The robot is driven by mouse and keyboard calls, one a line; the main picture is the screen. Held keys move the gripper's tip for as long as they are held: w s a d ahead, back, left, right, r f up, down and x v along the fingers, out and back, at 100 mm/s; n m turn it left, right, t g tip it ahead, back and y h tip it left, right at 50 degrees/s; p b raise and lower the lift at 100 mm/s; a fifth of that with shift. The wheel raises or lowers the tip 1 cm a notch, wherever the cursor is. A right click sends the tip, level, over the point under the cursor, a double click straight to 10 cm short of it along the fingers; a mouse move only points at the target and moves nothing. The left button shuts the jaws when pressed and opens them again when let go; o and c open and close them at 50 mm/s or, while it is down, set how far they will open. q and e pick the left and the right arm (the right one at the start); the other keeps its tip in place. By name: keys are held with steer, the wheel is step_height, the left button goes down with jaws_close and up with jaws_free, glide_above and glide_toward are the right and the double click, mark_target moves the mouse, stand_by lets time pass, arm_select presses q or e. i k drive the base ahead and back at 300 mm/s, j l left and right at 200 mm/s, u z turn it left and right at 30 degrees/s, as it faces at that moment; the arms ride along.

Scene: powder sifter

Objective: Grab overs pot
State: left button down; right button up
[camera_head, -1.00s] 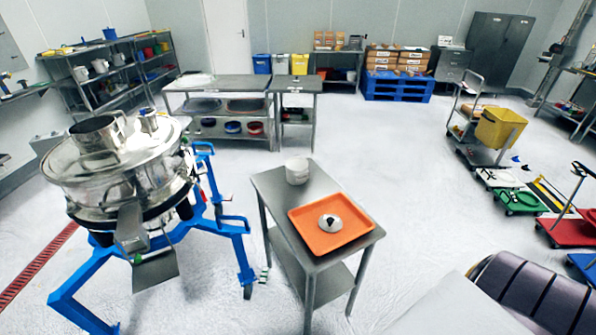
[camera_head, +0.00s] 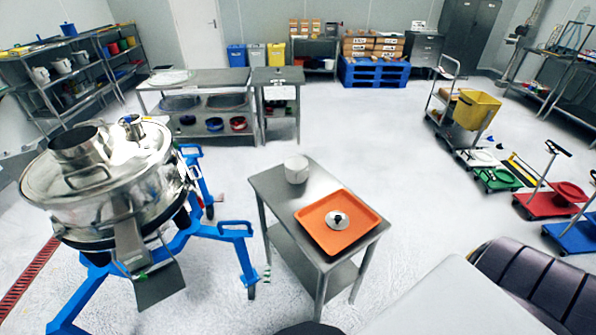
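A white pot (camera_head: 297,169), which looks like the overs pot, stands upright on the far left part of a small steel table (camera_head: 270,187). Its rim is not covered by anything. On the same table, nearer and to the right, an orange tray (camera_head: 315,222) holds a round metal lid-like piece with a dark knob (camera_head: 337,220). The pot and tray are apart. The steel sifter (camera_head: 105,185) stands left of the table on a blue frame (camera_head: 212,228), its spout angled down. Neither of my grippers shows in the head view.
Clear white floor lies right of the table. A yellow bin (camera_head: 474,109) on a trolley and coloured dollies stand further right. A steel bench (camera_head: 200,80), shelves (camera_head: 75,75) and a blue pallet (camera_head: 375,74) line the back.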

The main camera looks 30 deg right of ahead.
mark_target(297, 173)
steer(key=i+j+z, duration=0.35)
steer(key=j, duration=0.3)
steer(key=i+j+z, duration=0.15)
steer(key=j, duration=0.25)
steer(key=i, duration=0.05)
